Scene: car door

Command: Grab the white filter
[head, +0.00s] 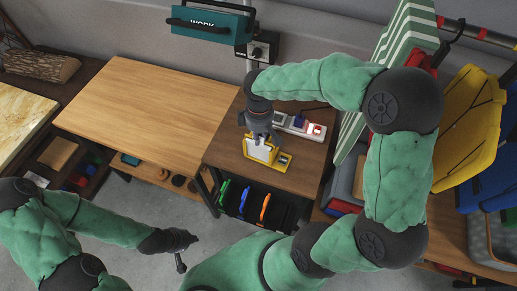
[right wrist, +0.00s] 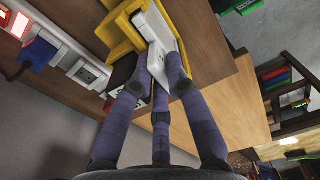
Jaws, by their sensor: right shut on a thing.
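The white filter (head: 259,152) is a flat white panel in a yellow holder (head: 275,158) on the small wooden table. In the right wrist view, the filter (right wrist: 158,30) stands in the yellow holder (right wrist: 119,27), and its near end reaches between my fingers. My right gripper (head: 262,137) comes down from above and is shut on the filter; its dark fingers (right wrist: 162,82) press on it from both sides. My left gripper (head: 181,257) hangs low over the floor, away from the tables; its fingers are too small to judge.
A larger wooden table (head: 150,100) to the left is clear. A yellow case (head: 468,130) stands at the right.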

